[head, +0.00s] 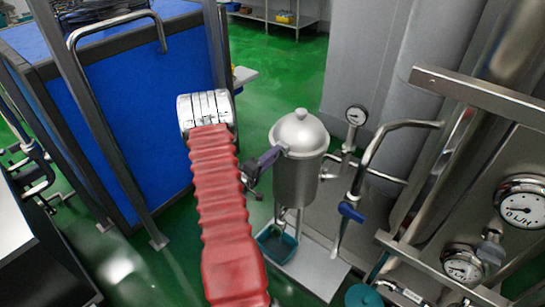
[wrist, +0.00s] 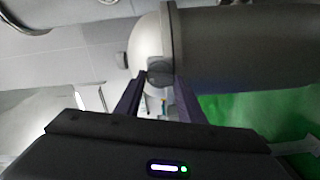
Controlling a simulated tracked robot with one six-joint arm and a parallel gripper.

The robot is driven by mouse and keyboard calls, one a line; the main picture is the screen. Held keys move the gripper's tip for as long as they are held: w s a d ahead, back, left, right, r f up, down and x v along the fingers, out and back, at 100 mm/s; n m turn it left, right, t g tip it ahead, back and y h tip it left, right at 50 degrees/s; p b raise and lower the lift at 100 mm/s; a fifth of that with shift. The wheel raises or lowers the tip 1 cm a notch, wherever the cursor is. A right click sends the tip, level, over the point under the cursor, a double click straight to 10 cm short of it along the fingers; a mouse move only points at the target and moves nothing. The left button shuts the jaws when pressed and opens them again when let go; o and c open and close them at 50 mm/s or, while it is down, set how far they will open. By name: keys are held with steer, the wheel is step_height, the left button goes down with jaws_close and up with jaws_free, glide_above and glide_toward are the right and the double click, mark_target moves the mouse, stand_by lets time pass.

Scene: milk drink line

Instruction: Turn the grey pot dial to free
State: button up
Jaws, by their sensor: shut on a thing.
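The steel pot (head: 298,175) with a domed lid (head: 300,130) stands upright right of my arm in the head view. In the wrist view the pot (wrist: 245,50) lies sideways across the top right. The grey dial (wrist: 160,69) is a small round knob on the pot's side, near the lid's rim. My gripper (wrist: 158,84) has one dark finger on each side of the dial and is shut on it. In the head view my gripper (head: 272,157) reaches the pot's upper left side, and the dial is mostly hidden there. The dial's marking cannot be read.
A pipe with a blue-handled valve (head: 350,211) and a gauge (head: 356,115) stand close right of the pot. A teal container (head: 277,244) sits below it. A blue-panelled frame (head: 150,100) stands left of my arm.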

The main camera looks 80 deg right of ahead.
steer(key=shift+w+d+f+n, duration=0.1)
steer(key=shift+w+n, duration=0.1)
steer(key=shift+n, duration=1.2)
steer(key=o, duration=1)
steer(key=shift+s, duration=0.1)
steer(key=shift+c, duration=0.2)
steer(key=v, duration=1.4)
steer(key=shift+s+f, duration=0.1)
steer(key=shift+s, duration=0.05)
